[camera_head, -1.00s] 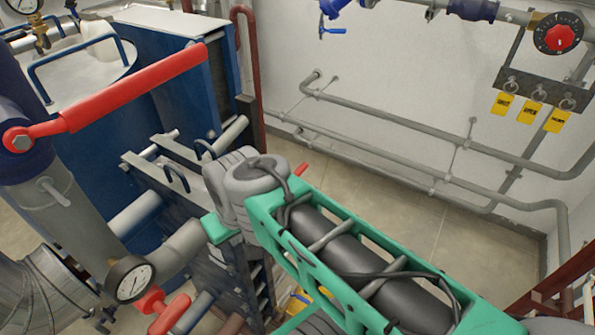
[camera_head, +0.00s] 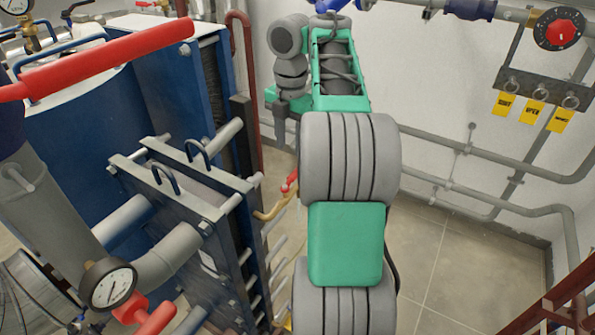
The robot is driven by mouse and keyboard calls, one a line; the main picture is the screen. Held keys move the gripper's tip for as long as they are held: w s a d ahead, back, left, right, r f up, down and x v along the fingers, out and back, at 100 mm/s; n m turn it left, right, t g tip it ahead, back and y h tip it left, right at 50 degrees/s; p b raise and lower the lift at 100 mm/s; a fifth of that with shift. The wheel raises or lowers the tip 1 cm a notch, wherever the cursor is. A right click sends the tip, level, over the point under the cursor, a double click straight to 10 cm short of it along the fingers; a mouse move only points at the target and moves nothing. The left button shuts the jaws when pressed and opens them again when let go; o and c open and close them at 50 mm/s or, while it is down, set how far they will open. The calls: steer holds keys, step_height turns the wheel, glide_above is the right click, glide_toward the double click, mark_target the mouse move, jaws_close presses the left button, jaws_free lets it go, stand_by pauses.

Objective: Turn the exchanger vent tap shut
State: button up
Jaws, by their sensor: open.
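The exchanger (camera_head: 178,75) is the blue plate unit at left, with bolts along its right side. A small tap with a red handle (camera_head: 290,182) and a brass-coloured pipe (camera_head: 272,212) shows at its right side. It looks like the vent tap, partly hidden by my arm. Its handle is tilted, and I cannot tell its setting. My gripper (camera_head: 280,138) is small and dark at the end of my folded arm, pointing down. It is open and appears above the red handle in the picture, apart from it. Its fingertips are hard to make out.
A long red lever (camera_head: 100,60) crosses the upper left. A pressure gauge (camera_head: 109,284) and another red handle (camera_head: 150,315) are at lower left. Grey pipes (camera_head: 500,160) run along the right wall, below a red dial (camera_head: 561,34) and yellow tags. The floor at right is clear.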

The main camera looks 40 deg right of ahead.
mark_target(298, 169)
steer(key=shift+s+d+f+n, duration=0.1)
steer(key=shift+d+n, duration=0.1)
steer(key=shift+d, duration=0.3)
steer(key=shift+s+d+f+n, duration=0.1)
steer(key=shift+d+n, duration=0.1)
steer(key=shift+d, duration=0.25)
steer(key=shift+d+f+b, duration=0.1)
steer(key=shift+f+b, duration=0.25)
steer(key=shift+b, duration=0.05)
step_height(298, 169, down, 7)
steer(key=b, duration=0.6)
steer(key=shift+r, duration=0.1)
jaws_close()
